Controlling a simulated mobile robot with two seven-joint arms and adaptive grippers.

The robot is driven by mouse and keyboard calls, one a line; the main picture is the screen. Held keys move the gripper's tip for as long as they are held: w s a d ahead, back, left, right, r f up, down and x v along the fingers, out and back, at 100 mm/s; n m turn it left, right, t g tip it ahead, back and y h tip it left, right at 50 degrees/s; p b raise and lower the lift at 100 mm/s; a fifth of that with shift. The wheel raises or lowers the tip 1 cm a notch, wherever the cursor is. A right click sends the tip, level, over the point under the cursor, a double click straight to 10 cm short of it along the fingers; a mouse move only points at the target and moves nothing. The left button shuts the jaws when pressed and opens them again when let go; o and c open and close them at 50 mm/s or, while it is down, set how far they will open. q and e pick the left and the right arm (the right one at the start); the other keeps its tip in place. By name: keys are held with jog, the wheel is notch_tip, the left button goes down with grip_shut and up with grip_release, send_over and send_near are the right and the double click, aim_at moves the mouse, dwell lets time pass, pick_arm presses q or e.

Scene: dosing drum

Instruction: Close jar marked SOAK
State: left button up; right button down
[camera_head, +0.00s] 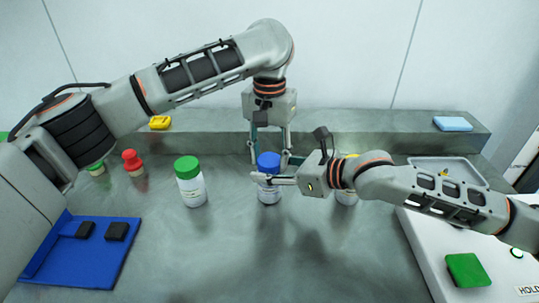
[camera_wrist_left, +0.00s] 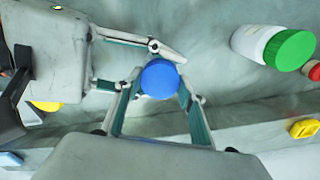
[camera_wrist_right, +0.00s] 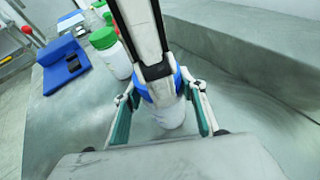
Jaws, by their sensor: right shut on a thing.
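A white jar with a blue lid (camera_head: 269,162) stands mid-table; no SOAK marking is readable on it. My left gripper (camera_head: 270,157) points down over the lid with its fingers apart on either side; the lid also shows between them in the left wrist view (camera_wrist_left: 160,78). My right gripper (camera_head: 278,180) reaches in from the right and is shut on the white jar body (camera_wrist_right: 172,115). The lid sits on top of the jar; I cannot tell whether it is tight. Left fingers partly hide the jar in the right wrist view.
A green-lidded jar (camera_head: 190,182) stands left; a yellow-lidded jar (camera_head: 346,196) is partly hidden behind my right gripper. A red-topped object (camera_head: 132,163), blue tray (camera_head: 55,262), grey tray (camera_head: 430,164) and white panel (camera_head: 425,240) lie around. A raised ledge (camera_head: 385,127) runs behind. The front middle is clear.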

pick_arm(q)
jog(key=m, duration=0.6)
dwell(0.3)
jog(key=o, duration=1.2)
jog(key=shift+r, duration=2.25)
jog(key=shift+o, duration=0.5)
